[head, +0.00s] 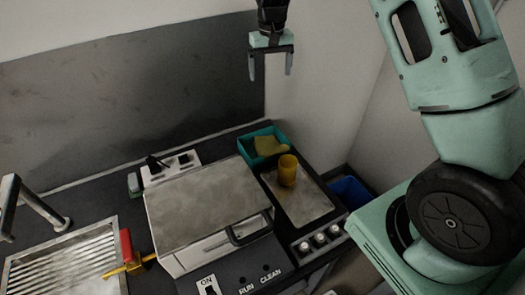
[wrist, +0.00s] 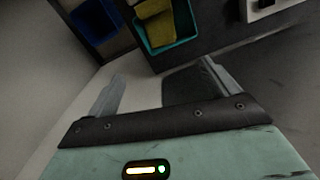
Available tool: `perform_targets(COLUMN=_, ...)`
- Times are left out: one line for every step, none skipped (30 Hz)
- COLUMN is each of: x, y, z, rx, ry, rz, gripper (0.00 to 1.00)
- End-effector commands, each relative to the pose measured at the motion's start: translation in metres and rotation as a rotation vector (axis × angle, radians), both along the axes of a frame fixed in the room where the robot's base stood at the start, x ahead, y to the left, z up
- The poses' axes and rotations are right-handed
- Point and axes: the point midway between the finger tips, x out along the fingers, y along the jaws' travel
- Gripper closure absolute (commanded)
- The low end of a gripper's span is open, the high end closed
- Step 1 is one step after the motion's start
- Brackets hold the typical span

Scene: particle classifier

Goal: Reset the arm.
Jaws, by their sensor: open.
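My gripper (head: 270,64) hangs at the top middle of the head view, fingers pointing down. It is open and empty, above and apart from the counter. In the wrist view my gripper (wrist: 165,95) shows its two fingers spread, with nothing between them. My arm fills the right side of the head view.
A grey-lidded machine (head: 205,205) stands on the dark counter. Beside it are a teal tray (head: 247,148) with a yellow cloth (head: 268,146), a yellow cup (head: 287,172) on a metal plate (head: 305,207), and a blue bin (head: 350,192). A metal sink (head: 62,262) is at left.

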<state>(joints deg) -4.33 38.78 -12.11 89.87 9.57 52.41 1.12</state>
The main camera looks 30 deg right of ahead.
Motion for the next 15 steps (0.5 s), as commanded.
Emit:
perform_targets(x=0.0, y=0.0, z=0.001, rx=0.0, ry=0.0, rz=0.0, gripper=0.13)
perform_targets(x=0.0, y=0.0, z=0.001, rx=0.0, ry=0.0, rz=0.0, gripper=0.13)
perform_targets(x=0.0, y=0.0, z=0.001, rx=0.0, ry=0.0, rz=0.0, gripper=0.13)
perform_targets(x=0.0, y=0.0, z=0.001, rx=0.0, ry=0.001, rz=0.0, gripper=0.13)
perform_targets(x=0.0, y=0.0, z=0.001, rx=0.0, ry=0.001, rz=0.0, gripper=0.13)
perform_targets(x=0.0, y=0.0, z=0.001, rx=0.0, ry=0.0, rz=0.0, gripper=0.13)
perform_targets(x=0.0, y=0.0, z=0.001, rx=0.0, ry=0.0, rz=0.0, gripper=0.13)
perform_targets(x=0.0, y=0.0, z=0.001, rx=0.0, ry=0.0, rz=0.0, gripper=0.13)
perform_targets(x=0.0, y=0.0, z=0.001, rx=0.0, ry=0.0, rz=0.0, gripper=0.13)
perform_targets(x=0.0, y=0.0, z=0.001, rx=0.0, ry=0.0, rz=0.0, gripper=0.13)
perform_targets(x=0.0, y=0.0, z=0.001, rx=0.0, ry=0.0, rz=0.0, gripper=0.13)
perform_targets(x=0.0, y=0.0, z=0.001, rx=0.0, ry=0.0, rz=0.0, gripper=0.13)
perform_targets(x=0.0, y=0.001, z=0.001, rx=0.001, ry=0.0, rz=0.001, gripper=0.13)
perform_targets(x=-0.002, y=0.004, z=0.001, rx=0.004, ry=-0.001, rz=0.006, gripper=0.13)
perform_targets(x=-0.005, y=0.011, z=0.002, rx=0.01, ry=-0.001, rz=0.016, gripper=0.13)
